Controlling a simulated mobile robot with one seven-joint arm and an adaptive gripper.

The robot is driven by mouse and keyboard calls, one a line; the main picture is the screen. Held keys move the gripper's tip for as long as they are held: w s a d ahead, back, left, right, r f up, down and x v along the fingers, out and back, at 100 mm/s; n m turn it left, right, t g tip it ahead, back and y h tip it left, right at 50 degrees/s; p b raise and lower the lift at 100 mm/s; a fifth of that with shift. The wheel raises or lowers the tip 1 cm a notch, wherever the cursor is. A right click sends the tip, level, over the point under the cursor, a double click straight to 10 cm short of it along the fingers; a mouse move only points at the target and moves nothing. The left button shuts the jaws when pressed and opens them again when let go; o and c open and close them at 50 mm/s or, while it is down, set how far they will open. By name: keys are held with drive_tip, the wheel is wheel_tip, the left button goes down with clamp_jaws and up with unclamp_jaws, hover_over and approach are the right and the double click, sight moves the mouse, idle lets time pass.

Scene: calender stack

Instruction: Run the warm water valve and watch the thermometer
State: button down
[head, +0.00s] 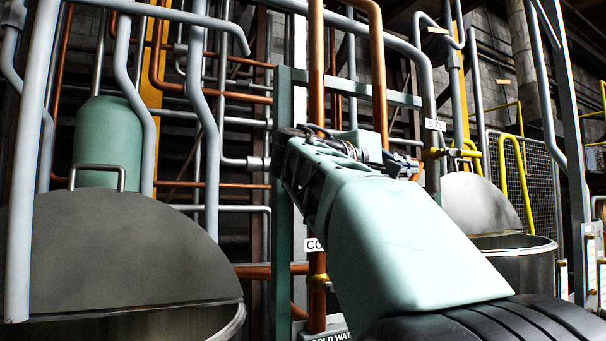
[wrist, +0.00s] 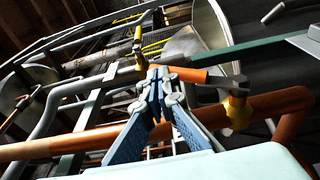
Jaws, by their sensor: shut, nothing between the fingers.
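My gripper (head: 403,165) is at the end of my arm, among the pipes at the middle of the head view. In the wrist view its blue-grey fingers (wrist: 157,74) are together and empty. A brass valve (head: 440,153) sits just right of it in the head view, below a small white label (head: 435,124) too small to read. The wrist view shows a brass valve body (wrist: 238,112) on a copper pipe, right of the fingers, and a yellow-brass fitting (wrist: 138,48) beyond them. I cannot tell which is the warm water valve. No thermometer is clearly recognisable.
Large metal tanks stand left (head: 120,325) and right (head: 520,246). A green frame post (head: 283,260) and many grey and copper pipes crowd the space.

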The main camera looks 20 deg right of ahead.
drive_tip(key=shift+d+f, duration=0.15)
drive_tip(key=shift+d, duration=0.55)
drive_tip(key=shift+w, duration=0.1)
drive_tip(key=shift+r, duration=0.2)
